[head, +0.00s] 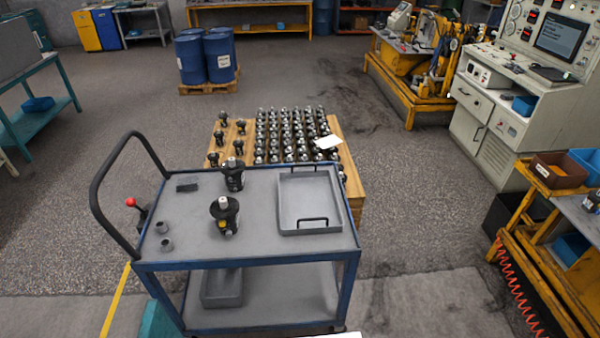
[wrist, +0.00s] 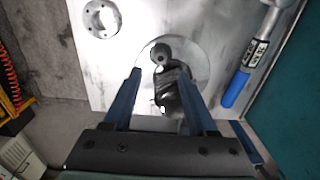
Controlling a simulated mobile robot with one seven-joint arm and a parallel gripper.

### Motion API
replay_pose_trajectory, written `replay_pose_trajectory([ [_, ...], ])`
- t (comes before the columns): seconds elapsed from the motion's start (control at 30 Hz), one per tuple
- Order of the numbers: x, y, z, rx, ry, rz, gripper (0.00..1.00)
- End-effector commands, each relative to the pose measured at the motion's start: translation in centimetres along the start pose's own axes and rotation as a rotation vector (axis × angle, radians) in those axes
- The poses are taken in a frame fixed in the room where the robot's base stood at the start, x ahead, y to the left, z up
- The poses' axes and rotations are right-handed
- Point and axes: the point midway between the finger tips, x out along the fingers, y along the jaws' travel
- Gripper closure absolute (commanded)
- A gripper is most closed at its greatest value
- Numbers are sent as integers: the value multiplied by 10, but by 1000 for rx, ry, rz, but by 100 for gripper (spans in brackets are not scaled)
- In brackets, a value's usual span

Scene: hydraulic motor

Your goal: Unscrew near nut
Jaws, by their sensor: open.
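In the wrist view, my gripper (wrist: 160,72) is open, its two blue fingers spread on either side of a dark part (wrist: 172,90). The dark part has a rounded end and sits at a round opening in a pale metal plate (wrist: 112,65). I cannot tell whether either finger touches it. No nut can be made out clearly there. In the head view, two black motors stand on the blue-framed cart (head: 262,240), a nearer one (head: 225,216) and a farther one (head: 234,176). My gripper is outside the head view.
A blue-handled tool (wrist: 236,88) lies right of the dark part, and a pale flange ring (wrist: 101,18) lies upper left. The cart carries two small dark round pieces (head: 166,244) and a grey tray (head: 310,198). A wooden pallet of motors (head: 290,135) stands behind it.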

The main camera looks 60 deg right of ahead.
Motion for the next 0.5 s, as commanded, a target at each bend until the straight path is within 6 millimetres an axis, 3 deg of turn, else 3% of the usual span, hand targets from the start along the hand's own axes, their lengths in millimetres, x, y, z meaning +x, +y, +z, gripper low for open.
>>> replay_pose_trajectory([
  [0.03,11,0,0,0,0,0,43],
  [0.5,62,0,0,-1,0,0,43],
])
